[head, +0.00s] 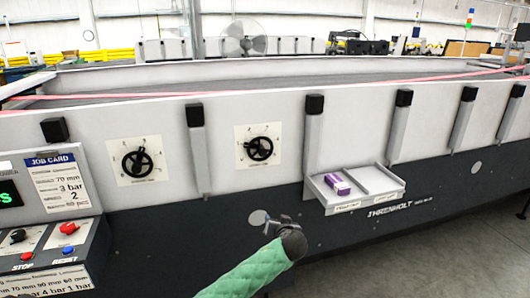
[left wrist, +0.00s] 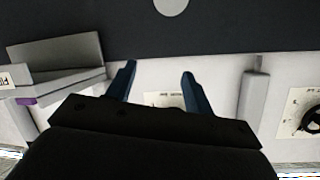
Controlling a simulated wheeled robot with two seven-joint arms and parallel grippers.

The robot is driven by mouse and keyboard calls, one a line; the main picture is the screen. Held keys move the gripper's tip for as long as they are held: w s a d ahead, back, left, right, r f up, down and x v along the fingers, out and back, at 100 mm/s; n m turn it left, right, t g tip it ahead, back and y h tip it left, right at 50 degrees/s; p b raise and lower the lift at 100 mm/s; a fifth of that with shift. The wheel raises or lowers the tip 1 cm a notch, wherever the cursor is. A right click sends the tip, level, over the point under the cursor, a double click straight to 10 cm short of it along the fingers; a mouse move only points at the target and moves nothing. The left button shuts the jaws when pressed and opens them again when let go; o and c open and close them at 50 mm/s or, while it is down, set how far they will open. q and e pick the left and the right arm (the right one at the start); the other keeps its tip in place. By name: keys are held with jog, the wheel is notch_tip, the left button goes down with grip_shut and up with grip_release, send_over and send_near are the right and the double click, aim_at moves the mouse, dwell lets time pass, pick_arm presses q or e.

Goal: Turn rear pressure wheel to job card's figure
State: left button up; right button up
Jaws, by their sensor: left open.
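The job card (head: 58,182) on the left of the machine reads 70 mm, 3 bar and 2. Two black handwheels sit on white dial plates on the light panel: a left wheel (head: 137,162) and a right wheel (head: 259,148). Their captions are too small to read, so I cannot tell which is the rear pressure wheel. My left gripper (head: 278,222) is below the right wheel, apart from it. In the left wrist view its two blue fingers (left wrist: 159,69) are open and empty, with part of a dial plate (left wrist: 165,99) beyond them; that plate's wheel is hidden.
A grey tray (head: 358,191) with a purple box (head: 337,184) juts out right of the wheels. Grey upright brackets (head: 198,150) flank the right wheel. A control box (head: 50,245) with red and blue buttons stands at lower left. Grey floor shows at lower right.

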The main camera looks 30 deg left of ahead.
aim_at(263, 153)
pick_arm(q)
jog(key=w+a+r+n+t+y+p, duration=0.1)
jog(key=w+a+r+n+y, duration=0.15)
jog(key=r, duration=0.65)
jog(key=w+a+r+n+t+y, duration=0.1)
jog(key=w+a+r, duration=0.15)
jog(key=r, duration=0.75)
jog(key=p+x, duration=0.1)
jog(key=x, duration=0.1)
jog(key=p+x, duration=0.1)
jog(key=x, duration=0.1)
jog(key=p+x, duration=0.1)
jog(key=x, duration=0.2)
jog(key=shift+s+a+r+p, duration=0.1)
jog(key=shift+s+a+p, duration=0.2)
jog(key=shift+p, duration=0.05)
jog(key=shift+w+a, duration=0.4)
jog(key=shift+a, duration=0.1)
pick_arm(e)
jog(key=s+d+f, duration=0.4)
jog(key=s+f, duration=0.3)
jog(key=f, duration=0.2)
jog(key=shift+s+d+f, duration=0.15)
jog(key=shift+d+f, duration=0.05)
pick_arm(q)
jog(key=shift+f, duration=0.2)
jog(key=c, duration=1)
pick_arm(e)
jog(key=shift+d, duration=0.1)
